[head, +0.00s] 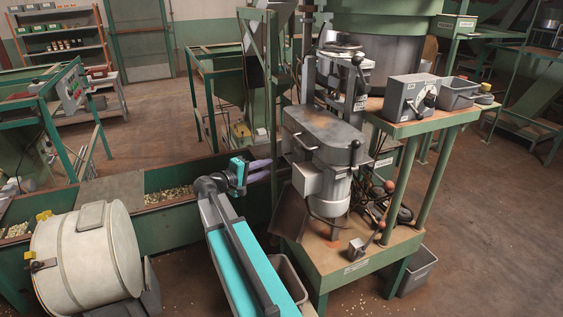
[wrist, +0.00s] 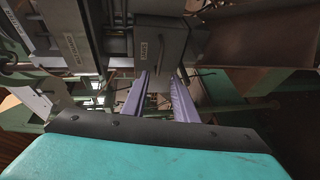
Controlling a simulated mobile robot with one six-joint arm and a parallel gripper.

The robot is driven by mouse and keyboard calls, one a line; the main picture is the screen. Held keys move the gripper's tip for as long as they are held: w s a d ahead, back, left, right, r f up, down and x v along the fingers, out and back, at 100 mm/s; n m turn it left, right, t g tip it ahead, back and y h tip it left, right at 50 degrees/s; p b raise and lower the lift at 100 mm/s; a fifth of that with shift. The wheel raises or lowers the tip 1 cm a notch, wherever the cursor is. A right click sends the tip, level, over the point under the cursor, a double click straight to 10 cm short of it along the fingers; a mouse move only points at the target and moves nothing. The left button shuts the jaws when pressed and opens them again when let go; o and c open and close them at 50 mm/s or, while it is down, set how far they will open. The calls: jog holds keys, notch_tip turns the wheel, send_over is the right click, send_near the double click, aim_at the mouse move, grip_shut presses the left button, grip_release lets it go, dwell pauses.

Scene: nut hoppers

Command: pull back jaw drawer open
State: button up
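My gripper (head: 270,168) reaches toward the left side of the grey machine (head: 325,130) on the green stand. In the wrist view its two purple fingers (wrist: 161,80) are parted, with a gap between them and nothing held. I cannot tell whether this is the jaw drawer. No open drawer is clear in either view. In the head view, the machine's side near the fingertips is partly hidden by a green post.
A green trough (head: 160,225) with nuts runs below my arm. A cream drum (head: 88,255) stands at the front left. A grey control box (head: 408,97) and a grey bin (head: 458,94) sit on the stand's upper shelf. Open floor lies at the right.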

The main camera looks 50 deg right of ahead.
jog(key=p, duration=0.3)
send_near(297, 154)
jog(key=w+d+f, duration=0.2)
jog(key=d+f, duration=0.1)
jog(key=d, duration=0.1)
jog(key=shift+s+a+f, duration=0.1)
jog(key=shift+a, duration=0.1)
grip_shut()
dwell(1.1)
jog(key=shift+s+f, duration=0.1)
